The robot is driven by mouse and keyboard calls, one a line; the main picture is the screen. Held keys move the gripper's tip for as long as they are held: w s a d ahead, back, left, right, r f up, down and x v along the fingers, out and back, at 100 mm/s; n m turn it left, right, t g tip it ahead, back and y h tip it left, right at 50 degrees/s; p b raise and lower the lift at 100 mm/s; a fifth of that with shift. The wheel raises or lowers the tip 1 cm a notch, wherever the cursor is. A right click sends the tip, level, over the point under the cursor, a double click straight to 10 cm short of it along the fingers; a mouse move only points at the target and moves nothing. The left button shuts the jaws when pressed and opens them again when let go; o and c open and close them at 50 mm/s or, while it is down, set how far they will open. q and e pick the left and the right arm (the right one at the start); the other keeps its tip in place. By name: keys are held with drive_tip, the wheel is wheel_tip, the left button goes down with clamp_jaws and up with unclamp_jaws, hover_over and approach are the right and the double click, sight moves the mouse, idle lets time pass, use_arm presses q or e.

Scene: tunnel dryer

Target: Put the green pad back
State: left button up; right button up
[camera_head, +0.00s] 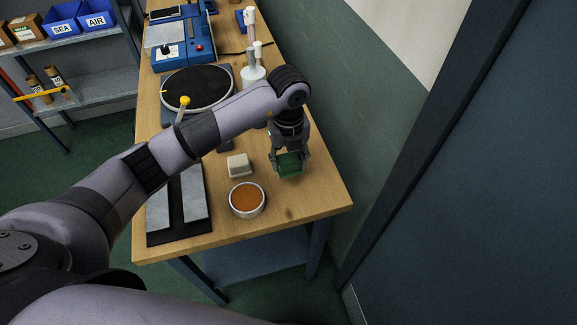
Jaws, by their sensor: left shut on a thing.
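The green pad (289,165) is a small dark green block near the right edge of the wooden bench. My left gripper (289,158) points down and is shut on the green pad. I cannot tell whether the pad touches the bench top or is a little above it. My right gripper does not show.
A white block (239,166) and a round bowl with orange-brown contents (247,200) stand just left of the pad. A dark tray with grey strips (180,229) lies at the left. A round black plate (197,89) and blue machine (183,45) stand farther back.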

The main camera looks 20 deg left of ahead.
sight(289, 170)
use_arm(q)
wheel_tip(289, 170, down, 4)
drive_tip(key=shift+f+p, duration=0.25)
drive_tip(key=shift+p, duration=0.15)
drive_tip(key=o, duration=1.1)
drive_tip(key=shift+f, duration=0.1)
